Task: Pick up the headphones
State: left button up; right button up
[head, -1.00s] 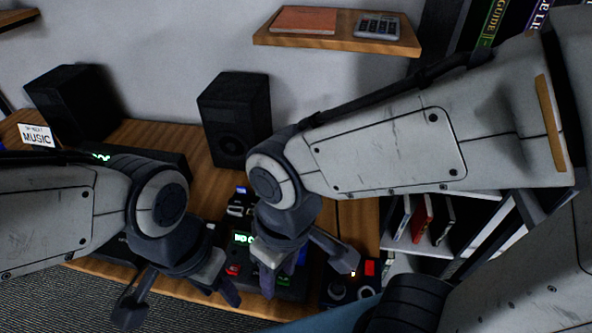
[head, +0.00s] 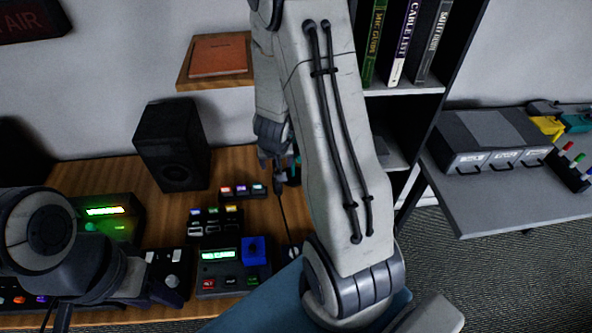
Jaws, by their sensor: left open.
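I cannot make out headphones in the head view. My left gripper (head: 95,303) is at the lower left, open, with its fingers spread over the front edge of the wooden desk (head: 85,176). It is beside the dark devices, and nothing shows between its fingers. My right arm rises through the middle of the view. Its gripper (head: 274,170) is small and dark, above the desk to the right of the black speaker. Whether its fingers are open or shut is unclear. A thin dark line runs down below it.
A black speaker (head: 172,146) stands at the back. A green-lit device (head: 105,217) and a device with a blue block (head: 232,268) occupy the desk front. Right of my arm are a bookshelf (head: 404,90) and a grey table (head: 486,205) with a drawer unit (head: 490,140).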

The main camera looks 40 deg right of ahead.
jog(key=b+x, duration=0.2)
jog(key=x, duration=0.2)
jog(key=shift+f, duration=0.3)
jog(key=b+x, duration=0.2)
jog(key=x, duration=0.1)
jog(key=b+x, duration=0.1)
jog(key=x, duration=0.1)
jog(key=shift+s+a+f, duration=0.1)
jog(key=shift+s+a, duration=0.2)
jog(key=shift+w+d+f, duration=0.1)
jog(key=shift+w+f, duration=0.05)
jog(key=shift+f, duration=0.05)
jog(key=shift+c, duration=0.3)
grip_shut()
